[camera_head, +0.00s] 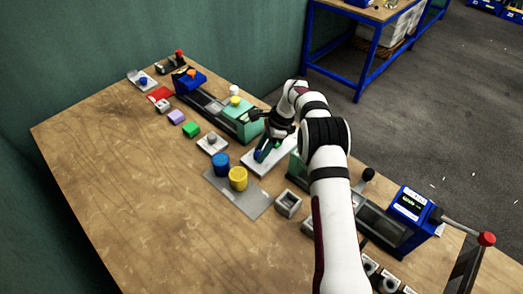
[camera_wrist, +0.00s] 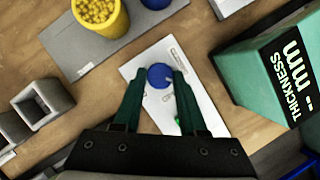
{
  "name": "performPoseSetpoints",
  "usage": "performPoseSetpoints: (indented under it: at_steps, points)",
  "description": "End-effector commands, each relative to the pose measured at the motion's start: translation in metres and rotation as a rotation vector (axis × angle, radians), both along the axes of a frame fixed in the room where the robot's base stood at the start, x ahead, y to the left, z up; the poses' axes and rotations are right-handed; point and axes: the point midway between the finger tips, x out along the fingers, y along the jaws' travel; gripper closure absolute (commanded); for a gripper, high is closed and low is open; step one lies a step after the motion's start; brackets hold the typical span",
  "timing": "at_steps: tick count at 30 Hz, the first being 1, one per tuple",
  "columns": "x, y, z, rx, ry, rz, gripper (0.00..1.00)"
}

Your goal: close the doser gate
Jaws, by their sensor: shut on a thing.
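A white plate (camera_head: 281,148) lies on the table, with a round blue knob (camera_head: 258,155) on it. In the wrist view the blue knob (camera_wrist: 160,75) sits between the two green fingertips of my gripper (camera_wrist: 156,78), which is shut on it. The white plate (camera_wrist: 205,106) carries slot-like marks and a small green spot, partly hidden by a finger. In the head view my gripper (camera_head: 264,152) points down at the plate. No label shows which part is the doser gate; the knob on this plate may be its handle.
A yellow cup (camera_head: 238,178) full of yellow pellets and a blue cup (camera_head: 221,164) stand on a grey plate beside the white one. A teal thickness gauge (camera_wrist: 262,75) is close on the right. Square grey blocks (camera_wrist: 42,103) lie left.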

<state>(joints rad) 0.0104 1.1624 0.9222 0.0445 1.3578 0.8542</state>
Motion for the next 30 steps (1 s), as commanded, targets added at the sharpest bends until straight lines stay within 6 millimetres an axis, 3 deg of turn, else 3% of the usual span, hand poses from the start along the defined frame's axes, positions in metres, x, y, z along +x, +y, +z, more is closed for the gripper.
performPoseSetpoints:
  at_steps: [12, 30]
  points:
    - [0.0027, 0.0014, -0.0001, 0.0, -0.002, 0.299, 1.0]
    - [0.0028, 0.0022, 0.0006, 0.002, 0.0, 0.408, 1.0]
